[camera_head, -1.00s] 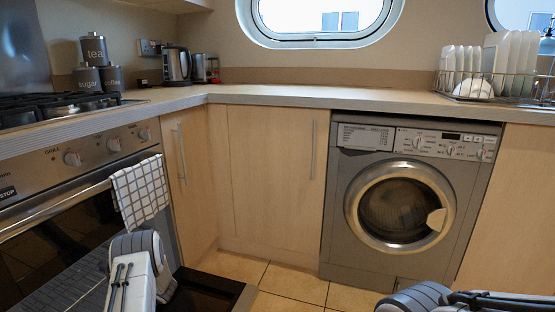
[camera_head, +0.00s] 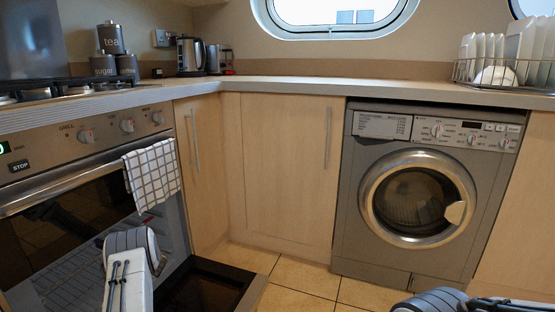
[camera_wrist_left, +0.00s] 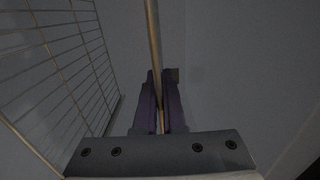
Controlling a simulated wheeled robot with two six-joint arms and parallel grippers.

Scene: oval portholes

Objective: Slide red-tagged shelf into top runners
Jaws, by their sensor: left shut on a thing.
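My left gripper (camera_wrist_left: 162,105) shows in the left wrist view, with dark purple fingers shut on a thin metal rod (camera_wrist_left: 153,35) that runs up the picture. A wire shelf (camera_wrist_left: 75,60) with parallel bars is on the left of that view; whether the rod belongs to it is unclear. In the head view my left arm reaches down in front of the oven (camera_head: 75,215), and its fingers are hidden. Faint wire bars (camera_head: 60,280) show in the dark at the oven's lower left. I cannot make out a clear red tag or the top runners. My right gripper is out of view.
A dark open door (camera_head: 215,290) lies low beside my left arm. A checked towel (camera_head: 152,172) hangs on the oven handle. Cupboards (camera_head: 275,175) and a washing machine (camera_head: 425,200) stand to the right. Some tiled floor (camera_head: 300,300) is clear.

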